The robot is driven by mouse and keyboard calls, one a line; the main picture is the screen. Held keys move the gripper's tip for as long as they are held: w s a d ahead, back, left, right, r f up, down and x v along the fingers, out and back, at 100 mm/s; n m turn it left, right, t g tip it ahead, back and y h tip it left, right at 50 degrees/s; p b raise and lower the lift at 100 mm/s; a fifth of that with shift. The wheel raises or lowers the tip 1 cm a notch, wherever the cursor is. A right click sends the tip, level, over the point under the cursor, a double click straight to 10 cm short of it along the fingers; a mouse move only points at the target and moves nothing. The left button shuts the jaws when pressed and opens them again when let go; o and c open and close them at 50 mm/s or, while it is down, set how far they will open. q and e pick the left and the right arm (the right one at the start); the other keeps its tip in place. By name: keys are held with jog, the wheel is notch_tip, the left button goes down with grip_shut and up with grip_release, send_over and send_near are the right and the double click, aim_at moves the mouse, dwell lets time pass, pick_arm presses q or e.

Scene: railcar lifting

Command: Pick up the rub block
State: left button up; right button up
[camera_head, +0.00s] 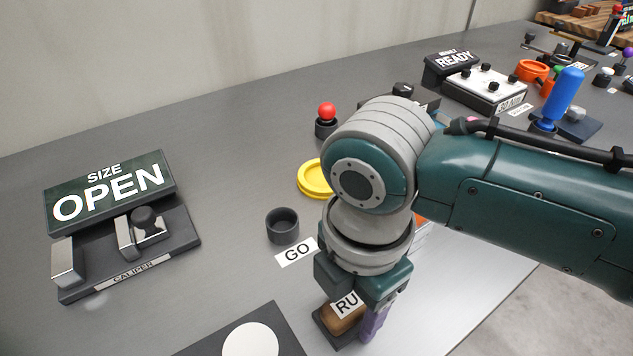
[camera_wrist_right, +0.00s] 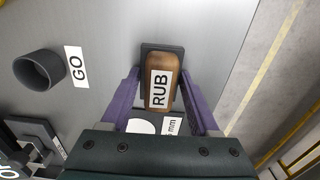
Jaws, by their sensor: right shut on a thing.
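The rub block is a brown, rounded wooden block with a white RUB label. In the head view the rub block (camera_head: 343,318) is partly hidden under my right gripper (camera_head: 352,322). In the right wrist view the rub block (camera_wrist_right: 161,72) lies between the purple fingers of my right gripper (camera_wrist_right: 162,98), over a dark rectangular base (camera_wrist_right: 147,52). The fingers stand on either side of the block and are shut on it. I cannot tell whether the block is clear of the base. My left gripper is not in view.
A dark cup (camera_head: 283,226) by a GO label stands left of my gripper. A caliper (camera_head: 135,245) with an OPEN sign is at far left. A dark plate with a white disc (camera_head: 250,340) is at the front. A yellow ring (camera_head: 313,179) lies behind. The table's edge is at right.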

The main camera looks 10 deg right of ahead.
aim_at(352, 299)
jog(key=shift+r, duration=0.1)
notch_tip(352, 299, up, 20)
jog(key=p, duration=0.4)
jog(key=o, duration=0.9)
jog(key=c, duration=0.6)
jog(key=shift+w+p, duration=0.1)
jog(key=shift+p, duration=0.25)
jog(key=shift+c, duration=0.2)
